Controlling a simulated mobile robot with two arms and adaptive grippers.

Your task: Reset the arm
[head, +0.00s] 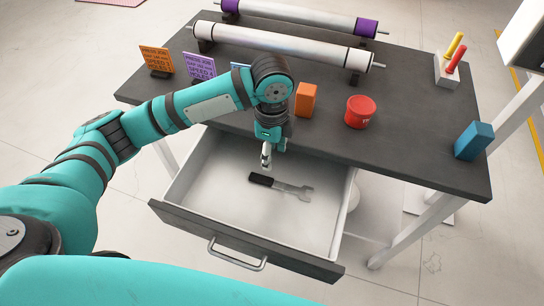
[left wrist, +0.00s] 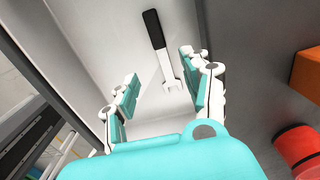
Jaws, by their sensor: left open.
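My left arm reaches in from the left in the head view, over the tabletop's front edge. Its left gripper (head: 266,158) points down above the open drawer (head: 215,185). In the left wrist view the left gripper (left wrist: 155,90) is open, with its two fingers apart and nothing held between them. A wrench (head: 281,185) with a black handle lies on the drawer floor below the gripper. The wrench also shows in the left wrist view (left wrist: 154,32), beyond the fingers, its jaw end close to the right finger in the picture. My right gripper is not in view.
On the dark table (head: 415,155) stand an orange block (head: 306,99), a red tub (head: 360,111), a blue block (head: 474,141) and small signs (head: 199,66). Two rollers (head: 285,46) lie at the back. A holder with red and yellow sticks (head: 447,70) stands at right.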

